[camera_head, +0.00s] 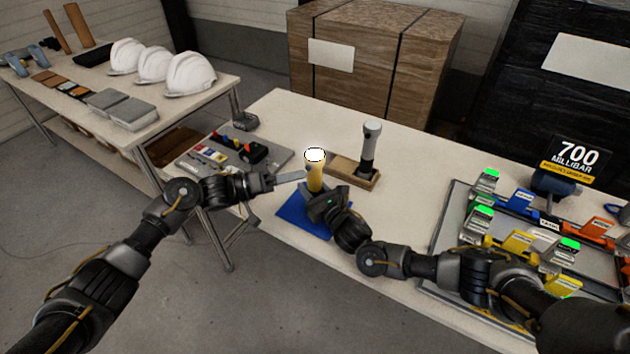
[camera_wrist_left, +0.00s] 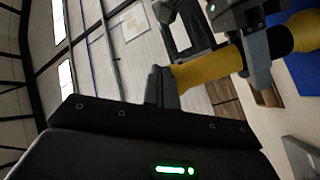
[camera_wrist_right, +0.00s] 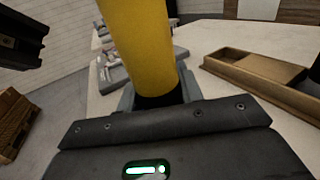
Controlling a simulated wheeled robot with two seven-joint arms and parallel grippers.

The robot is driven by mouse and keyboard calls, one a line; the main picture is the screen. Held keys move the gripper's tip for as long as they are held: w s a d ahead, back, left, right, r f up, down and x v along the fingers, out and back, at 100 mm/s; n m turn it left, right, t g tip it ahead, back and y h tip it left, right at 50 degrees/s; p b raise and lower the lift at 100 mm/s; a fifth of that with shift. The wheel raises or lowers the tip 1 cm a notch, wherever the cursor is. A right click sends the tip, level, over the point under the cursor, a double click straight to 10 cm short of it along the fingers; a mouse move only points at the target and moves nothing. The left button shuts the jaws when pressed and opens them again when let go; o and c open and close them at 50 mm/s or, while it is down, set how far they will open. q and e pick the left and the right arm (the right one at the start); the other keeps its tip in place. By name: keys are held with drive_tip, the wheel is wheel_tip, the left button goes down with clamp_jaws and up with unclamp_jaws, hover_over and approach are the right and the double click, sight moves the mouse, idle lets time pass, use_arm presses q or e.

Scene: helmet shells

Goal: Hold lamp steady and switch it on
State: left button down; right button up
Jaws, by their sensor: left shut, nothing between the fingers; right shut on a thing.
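The yellow lamp (camera_head: 315,177) stands upright above the blue mat (camera_head: 296,220); its round top is bright white and looks lit. My right gripper (camera_head: 320,195) is shut around the lamp's lower body. The right wrist view shows the yellow body (camera_wrist_right: 140,45) rising from between the fingers (camera_wrist_right: 157,95). My left gripper (camera_head: 303,175) is shut and empty, its tips at the lamp's left side. In the left wrist view its fingertips (camera_wrist_left: 164,85) are at the end of the yellow body (camera_wrist_left: 208,68); I cannot tell whether they touch. The switch is not visible.
A grey lamp (camera_head: 369,148) stands in a wooden holder (camera_head: 345,166) just behind. A grey tray (camera_head: 270,147) with small parts lies at the left, and a tray (camera_head: 440,245) of coloured blocks at the right. White helmets (camera_head: 190,75) sit on another table.

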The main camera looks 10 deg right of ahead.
use_arm(q)
drive_tip(key=s+a, duration=0.3)
drive_tip(key=s, duration=0.1)
drive_tip(key=shift+s+a, duration=0.35)
drive_tip(key=shift+s, duration=0.05)
idle(0.4)
use_arm(e)
drive_tip(key=o, duration=1.2)
